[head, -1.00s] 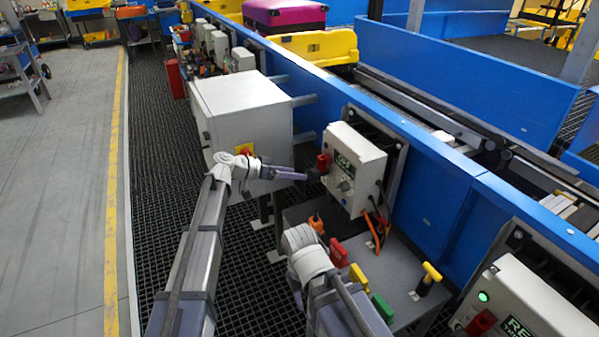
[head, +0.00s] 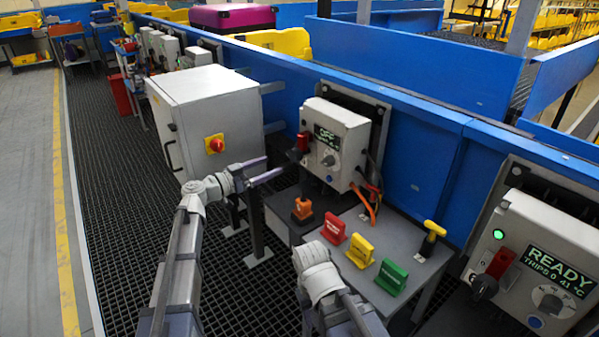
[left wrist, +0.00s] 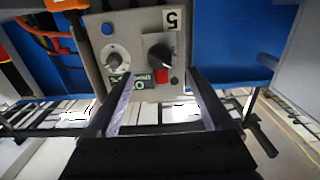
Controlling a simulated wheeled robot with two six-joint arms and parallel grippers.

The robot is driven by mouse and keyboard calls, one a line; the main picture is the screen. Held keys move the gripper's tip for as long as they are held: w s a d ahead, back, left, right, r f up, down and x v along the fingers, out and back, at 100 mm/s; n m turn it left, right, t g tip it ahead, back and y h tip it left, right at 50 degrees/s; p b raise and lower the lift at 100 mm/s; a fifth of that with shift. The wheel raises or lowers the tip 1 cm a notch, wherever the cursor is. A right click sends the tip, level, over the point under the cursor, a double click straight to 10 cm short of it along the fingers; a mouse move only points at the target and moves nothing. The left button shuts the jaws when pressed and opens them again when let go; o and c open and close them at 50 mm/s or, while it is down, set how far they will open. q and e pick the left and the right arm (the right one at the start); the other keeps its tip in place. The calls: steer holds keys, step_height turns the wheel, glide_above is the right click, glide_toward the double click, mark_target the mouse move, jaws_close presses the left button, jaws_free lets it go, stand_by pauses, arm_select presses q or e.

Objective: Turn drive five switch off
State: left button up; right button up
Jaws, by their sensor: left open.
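The drive five box (head: 338,150) is light grey and stands on the blue conveyor side. Its small display (head: 327,136) reads OFF. Its switch (head: 303,141), black with a red part, is at the box's left side. In the left wrist view the box is upside down with a 5 label (left wrist: 172,19); the black switch handle (left wrist: 159,56) lies between the fingers' lines, beyond the tips. My left gripper (head: 273,166) is open and empty, to the left of the switch and apart from it. My right forearm shows at the bottom, but its gripper does not.
A grey cabinet (head: 205,110) with a red knob stands left of the box. Below the box, a grey table (head: 350,225) holds orange, red, yellow and green tags. Another drive box (head: 535,262), lit green and reading READY, stands at right. Walkway grating lies open at left.

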mark_target(297, 152)
arm_select(q)
steer(key=shift+d, duration=0.1)
steer(key=x, duration=0.7)
steer(key=shift+w+d, duration=0.25)
steer(key=shift+c, duration=0.2)
jaws_close()
stand_by(0.4)
steer(key=shift+n, duration=3.2)
